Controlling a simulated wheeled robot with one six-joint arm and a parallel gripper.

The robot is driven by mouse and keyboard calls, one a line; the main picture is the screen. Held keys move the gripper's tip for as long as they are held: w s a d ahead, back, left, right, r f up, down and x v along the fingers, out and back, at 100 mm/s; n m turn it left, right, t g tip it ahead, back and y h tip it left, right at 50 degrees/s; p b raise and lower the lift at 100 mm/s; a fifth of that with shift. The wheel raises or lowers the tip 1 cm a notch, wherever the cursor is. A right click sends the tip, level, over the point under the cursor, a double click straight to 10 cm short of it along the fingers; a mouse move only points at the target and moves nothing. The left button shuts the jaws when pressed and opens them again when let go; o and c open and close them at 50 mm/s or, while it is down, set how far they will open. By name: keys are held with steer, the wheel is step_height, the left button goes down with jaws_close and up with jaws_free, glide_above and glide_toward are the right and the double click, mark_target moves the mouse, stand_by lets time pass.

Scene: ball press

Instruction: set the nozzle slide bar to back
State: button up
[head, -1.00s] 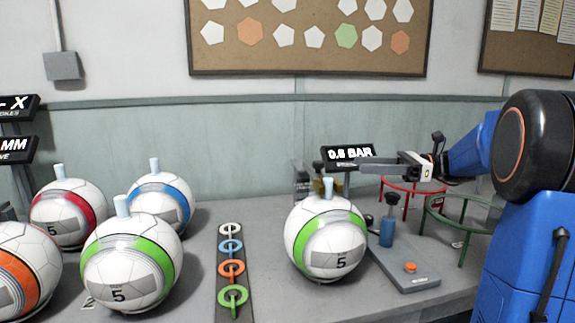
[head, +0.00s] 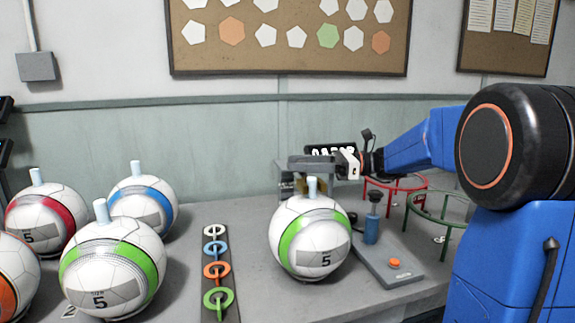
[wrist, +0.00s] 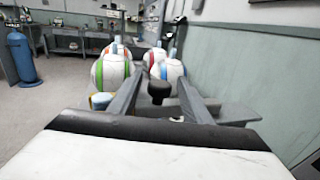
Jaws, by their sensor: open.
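My gripper (head: 306,163) reaches in from the right, behind and above the green-banded ball on the press, its fingers pointing left. In the wrist view its two grey fingers (wrist: 158,78) stand apart. A black knob on a short dark stem (wrist: 159,92) shows between them, not clasped; I cannot tell whether it belongs to the nozzle slide bar. In the head view the ball and gripper hide much of the press; a grey and yellowish block (head: 287,187) shows behind the ball. The slide bar itself cannot be made out clearly.
The green-banded ball (head: 290,255) stands before the gripper. A blue pump cylinder (head: 371,230) and a plate with an orange button (head: 394,263) are right of it. Red (head: 395,181) and green (head: 436,208) ring stands are farther right. Several balls stand left.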

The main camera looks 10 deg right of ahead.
steer(key=shift+x, duration=1.75)
